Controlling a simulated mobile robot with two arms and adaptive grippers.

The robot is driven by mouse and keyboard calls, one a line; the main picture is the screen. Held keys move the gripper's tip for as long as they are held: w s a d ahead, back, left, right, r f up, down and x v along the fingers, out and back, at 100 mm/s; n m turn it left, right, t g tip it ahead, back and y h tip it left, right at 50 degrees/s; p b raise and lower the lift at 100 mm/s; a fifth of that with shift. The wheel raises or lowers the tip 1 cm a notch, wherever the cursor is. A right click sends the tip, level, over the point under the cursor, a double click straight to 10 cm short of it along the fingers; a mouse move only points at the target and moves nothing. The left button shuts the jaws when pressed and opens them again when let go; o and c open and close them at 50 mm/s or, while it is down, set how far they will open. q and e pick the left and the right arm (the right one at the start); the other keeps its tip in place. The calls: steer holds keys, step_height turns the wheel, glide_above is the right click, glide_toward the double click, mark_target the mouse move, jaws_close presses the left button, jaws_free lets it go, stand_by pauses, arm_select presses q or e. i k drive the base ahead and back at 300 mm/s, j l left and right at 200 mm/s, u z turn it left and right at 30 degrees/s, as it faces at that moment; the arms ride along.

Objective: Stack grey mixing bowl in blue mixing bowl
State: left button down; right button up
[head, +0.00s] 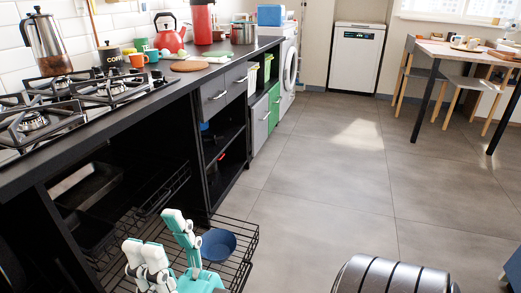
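The blue mixing bowl (217,245) sits upright on the pulled-out black wire rack (238,225) low under the hob. My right gripper (157,231), white and teal, is just left of the blue bowl, over the rack. Its fingers stand apart and I see nothing between them. It partly covers the rack and lies close to the bowl's left side; I cannot tell whether they touch. I cannot make out the grey mixing bowl. My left gripper is out of view.
The gas hob (82,95) and black worktop edge lie above the rack. Dark baking trays (88,185) are in the open cabinet. An open shelf unit (222,150) stands beyond it.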

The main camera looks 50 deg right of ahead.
mark_target(220, 253)
steer(key=z, duration=0.45)
steer(key=i+z, duration=0.1)
steer(key=z, duration=1.25)
steer(key=i+j+z, duration=0.1)
steer(key=z, duration=0.35)
steer(key=i+j+z, duration=0.15)
steer(key=j, duration=0.15)
steer(key=j+z, duration=0.1)
steer(key=j, duration=0.25)
steer(key=i, duration=0.1)
